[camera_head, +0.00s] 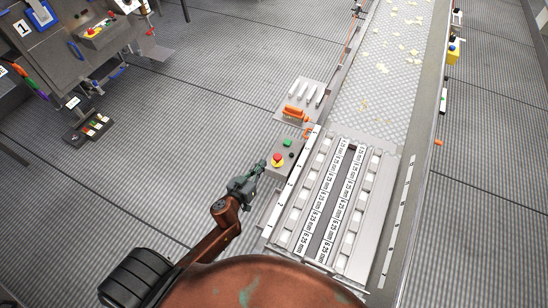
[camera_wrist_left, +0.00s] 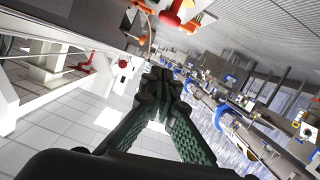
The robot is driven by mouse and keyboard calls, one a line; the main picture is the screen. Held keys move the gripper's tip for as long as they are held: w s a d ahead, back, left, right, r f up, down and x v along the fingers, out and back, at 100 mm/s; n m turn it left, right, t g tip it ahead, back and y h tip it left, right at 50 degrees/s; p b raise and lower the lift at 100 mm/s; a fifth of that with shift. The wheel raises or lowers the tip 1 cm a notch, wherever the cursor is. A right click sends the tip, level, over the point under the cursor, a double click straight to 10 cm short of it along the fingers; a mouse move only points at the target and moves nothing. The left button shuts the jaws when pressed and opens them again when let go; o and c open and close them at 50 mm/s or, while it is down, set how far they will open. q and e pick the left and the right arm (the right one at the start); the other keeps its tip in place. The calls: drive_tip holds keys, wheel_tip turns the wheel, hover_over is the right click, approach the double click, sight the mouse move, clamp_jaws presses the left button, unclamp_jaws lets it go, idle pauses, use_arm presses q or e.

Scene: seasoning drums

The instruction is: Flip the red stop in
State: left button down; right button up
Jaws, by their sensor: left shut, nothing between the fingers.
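A red stop button (camera_head: 278,159) on a yellow collar sits on a small grey control box (camera_head: 287,152) at the conveyor's left side, with a green button (camera_head: 287,142) beside it. My left gripper (camera_head: 261,166) is shut and empty, with its tips just left of the red button. In the head view I cannot tell whether they touch it. In the left wrist view the shut fingertips (camera_wrist_left: 160,76) are at the middle, and a red button (camera_wrist_left: 171,17) with yellow shows at the top edge, apart from them. My right gripper is not in view.
An orange handle (camera_head: 293,113) and a slotted plate (camera_head: 306,93) lie beyond the box. The conveyor (camera_head: 385,70) with labelled strips (camera_head: 335,195) runs to the right. Another panel (camera_head: 96,31) with a red button stands far left. Open floor (camera_head: 190,130) lies left of my gripper.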

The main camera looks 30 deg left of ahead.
use_arm(q)
drive_tip(key=b, duration=0.2)
hover_over(277, 159)
drive_tip(key=s+a, duration=0.1)
drive_tip(key=a, duration=0.1)
wheel_tip(277, 159, down, 3)
drive_tip(key=shift+s+d+f+b, duration=0.1)
drive_tip(key=shift+d+f+b, duration=0.1)
drive_tip(key=shift+f+b, duration=0.4)
drive_tip(key=shift+d+f+b, duration=0.2)
drive_tip(key=shift+f+b, duration=0.2)
drive_tip(key=shift+f, duration=0.25)
drive_tip(key=shift+d+f+b, duration=0.15)
drive_tip(key=shift+f+b, duration=0.2)
drive_tip(key=shift+f, duration=0.15)
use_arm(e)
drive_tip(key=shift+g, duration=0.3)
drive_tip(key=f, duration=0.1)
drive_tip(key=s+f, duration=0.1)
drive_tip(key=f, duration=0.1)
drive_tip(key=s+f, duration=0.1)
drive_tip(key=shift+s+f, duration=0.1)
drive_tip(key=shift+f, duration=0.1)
